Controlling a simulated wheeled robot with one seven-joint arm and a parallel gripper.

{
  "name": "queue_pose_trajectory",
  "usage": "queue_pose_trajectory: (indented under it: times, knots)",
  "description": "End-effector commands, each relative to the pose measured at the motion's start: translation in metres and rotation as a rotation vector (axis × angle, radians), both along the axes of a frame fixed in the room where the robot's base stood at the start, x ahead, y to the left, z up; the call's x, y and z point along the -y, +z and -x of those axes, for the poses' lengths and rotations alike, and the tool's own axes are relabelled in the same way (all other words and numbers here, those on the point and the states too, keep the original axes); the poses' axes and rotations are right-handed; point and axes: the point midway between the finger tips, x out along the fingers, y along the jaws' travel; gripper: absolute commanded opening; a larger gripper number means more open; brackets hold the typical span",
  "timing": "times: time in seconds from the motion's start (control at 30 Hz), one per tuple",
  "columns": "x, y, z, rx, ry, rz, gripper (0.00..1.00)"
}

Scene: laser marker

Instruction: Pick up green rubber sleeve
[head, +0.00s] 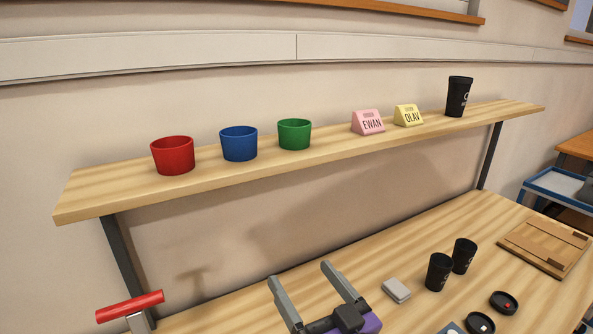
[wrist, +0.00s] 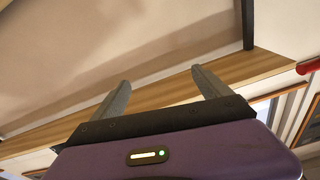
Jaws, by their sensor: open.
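The green rubber sleeve (head: 294,134) is an open-topped green cup shape standing upright on the wall shelf, right of a blue sleeve (head: 239,143) and a red sleeve (head: 172,155). My gripper (head: 302,278) is in the lower middle of the head view, in front of and below the shelf, well apart from the sleeves. Its two grey fingers are spread with nothing between them. In the wrist view my gripper (wrist: 163,82) also shows open and empty, with a wooden board's edge and wall beyond it. No sleeve shows in the wrist view.
The shelf (head: 90,200) also holds a pink name block (head: 368,123), a yellow name block (head: 408,116) and a black cup (head: 459,96). On the table below stand two black cups (head: 439,272), a grey block (head: 396,290) and a wooden tray (head: 545,246).

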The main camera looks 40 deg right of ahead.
Motion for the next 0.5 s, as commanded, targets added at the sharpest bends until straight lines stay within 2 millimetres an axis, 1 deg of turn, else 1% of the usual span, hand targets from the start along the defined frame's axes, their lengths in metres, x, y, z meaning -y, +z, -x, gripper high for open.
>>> queue_pose_trajectory:
  times: [0.03, 0.17, 0.2, 0.27, 0.3, 0.37, 0.4, 0.43, 0.5]
  knots:
    - [0.015, 0.027, -0.012, 0.037, -0.018, 0.013, 0.88]
    - [0.048, 0.082, -0.036, 0.1, -0.047, 0.04, 0.88]
    - [0.057, 0.1, -0.042, 0.117, -0.056, 0.053, 0.88]
    - [0.072, 0.126, -0.048, 0.14, -0.068, 0.072, 0.88]
    - [0.08, 0.143, -0.051, 0.154, -0.075, 0.085, 0.88]
    - [0.092, 0.167, -0.055, 0.173, -0.084, 0.106, 0.88]
    - [0.099, 0.183, -0.057, 0.183, -0.09, 0.12, 0.88]
    - [0.104, 0.193, -0.058, 0.185, -0.092, 0.129, 0.88]
    - [0.111, 0.206, -0.067, 0.143, -0.079, 0.133, 0.88]
